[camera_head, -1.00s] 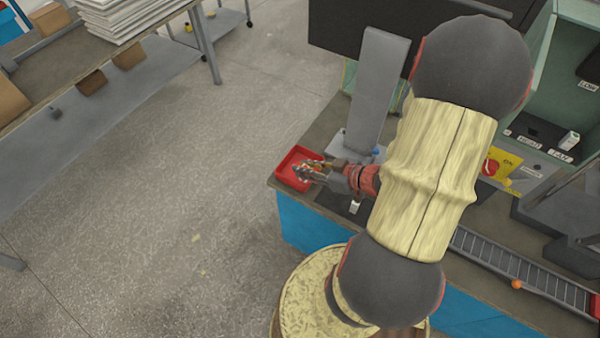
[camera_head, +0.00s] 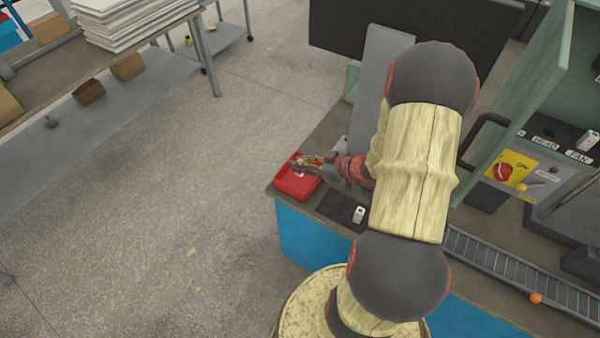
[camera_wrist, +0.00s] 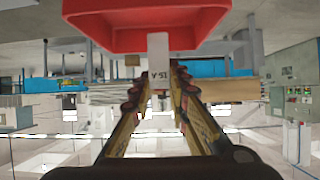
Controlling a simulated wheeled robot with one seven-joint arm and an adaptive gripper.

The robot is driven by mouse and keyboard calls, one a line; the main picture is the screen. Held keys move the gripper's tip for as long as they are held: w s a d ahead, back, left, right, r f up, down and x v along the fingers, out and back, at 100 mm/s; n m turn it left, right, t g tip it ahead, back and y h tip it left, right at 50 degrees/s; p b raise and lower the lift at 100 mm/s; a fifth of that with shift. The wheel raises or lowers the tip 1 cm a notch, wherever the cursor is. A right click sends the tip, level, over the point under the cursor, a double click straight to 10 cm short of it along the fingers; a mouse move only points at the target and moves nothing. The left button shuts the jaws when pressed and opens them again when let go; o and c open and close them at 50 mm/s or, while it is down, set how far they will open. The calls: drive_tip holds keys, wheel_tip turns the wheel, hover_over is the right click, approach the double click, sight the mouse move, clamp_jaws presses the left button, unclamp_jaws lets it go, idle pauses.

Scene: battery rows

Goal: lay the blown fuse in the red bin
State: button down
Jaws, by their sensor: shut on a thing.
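The red bin (camera_head: 294,185) is a shallow open tray at the left corner of the workbench. My gripper (camera_head: 303,162) is over the bin's far side in the head view. In the wrist view my gripper (camera_wrist: 160,74) is shut on a small white fuse (camera_wrist: 159,54), whose marking reads upside down like "15 A". The fuse's outer end overlaps the red bin's rim (camera_wrist: 110,47) in that view; I cannot tell whether they touch. In the head view the fuse is too small to make out between the fingers.
A white fuse-like piece (camera_head: 360,214) lies on a dark mat (camera_head: 338,207) right of the bin. A grey upright panel (camera_head: 380,60) stands behind my arm. At right are a yellow switch panel (camera_head: 512,168), labelled slots with another white piece (camera_head: 587,140), and a rail (camera_head: 500,262).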

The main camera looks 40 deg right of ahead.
drive_tip(key=shift+w+d+f, duration=0.15)
drive_tip(key=shift+w+f, duration=0.15)
drive_tip(key=shift+f, duration=0.05)
drive_tip(key=f+b, duration=0.3)
drive_tip(key=shift+w+d+f, duration=0.15)
drive_tip(key=shift+w+f, duration=0.1)
drive_tip(key=shift+f, duration=0.15)
drive_tip(key=shift+r, duration=0.1)
drive_tip(key=c, duration=2.2)
unclamp_jaws()
drive_tip(key=shift+f, duration=0.2)
drive_tip(key=o, duration=0.4)
drive_tip(key=shift+o, duration=0.4)
